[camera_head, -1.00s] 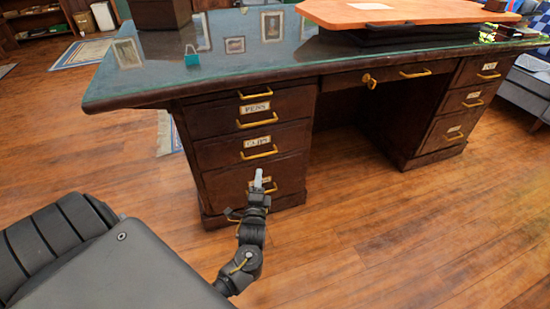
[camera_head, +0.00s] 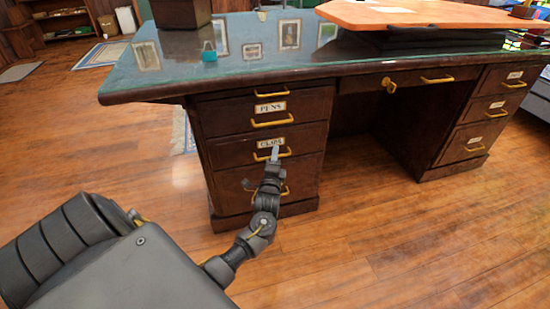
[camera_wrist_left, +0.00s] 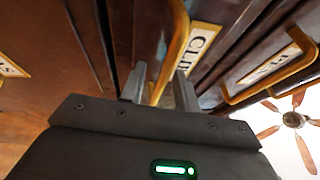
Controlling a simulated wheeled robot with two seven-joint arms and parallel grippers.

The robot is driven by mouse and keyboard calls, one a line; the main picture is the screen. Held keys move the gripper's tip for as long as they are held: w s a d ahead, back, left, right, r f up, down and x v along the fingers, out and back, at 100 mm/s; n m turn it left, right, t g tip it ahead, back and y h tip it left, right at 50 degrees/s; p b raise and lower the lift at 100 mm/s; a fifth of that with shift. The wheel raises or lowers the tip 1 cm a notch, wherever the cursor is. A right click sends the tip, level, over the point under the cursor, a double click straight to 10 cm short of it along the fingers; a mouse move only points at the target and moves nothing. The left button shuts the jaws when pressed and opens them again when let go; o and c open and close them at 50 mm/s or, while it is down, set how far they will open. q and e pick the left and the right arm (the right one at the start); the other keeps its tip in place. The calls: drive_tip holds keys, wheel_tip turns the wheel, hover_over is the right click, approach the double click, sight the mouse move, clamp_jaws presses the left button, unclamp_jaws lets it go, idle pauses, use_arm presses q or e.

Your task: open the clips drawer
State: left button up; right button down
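The dark wood clips drawer (camera_head: 235,153) is closed flush in the left pedestal of the desk, below the pens drawer. Its white CLIPS label (camera_head: 271,142) and brass handle (camera_head: 289,153) show, the handle partly hidden by my fingers. My left gripper (camera_head: 274,153) is at this handle, coming from below. In the left wrist view, the CLIPS label (camera_wrist_left: 200,48) is near, and the brass handle (camera_wrist_left: 178,45) runs down between the two fingertips of the gripper (camera_wrist_left: 160,88). The fingers are apart, with a visible gap beside the handle. My right gripper is not in view.
The pens drawer (camera_head: 230,115) is above, with its own brass handle (camera_head: 272,123). A lower drawer (camera_head: 235,190) is behind my left wrist. The glass-topped desk (camera_head: 180,72) overhangs the drawers. Wood floor (camera_head: 390,245) in front of the desk is clear.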

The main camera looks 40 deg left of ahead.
use_arm(q)
clamp_jaws()
drive_tip(key=shift+s+d, duration=0.1)
drive_tip(key=shift+d, duration=0.05)
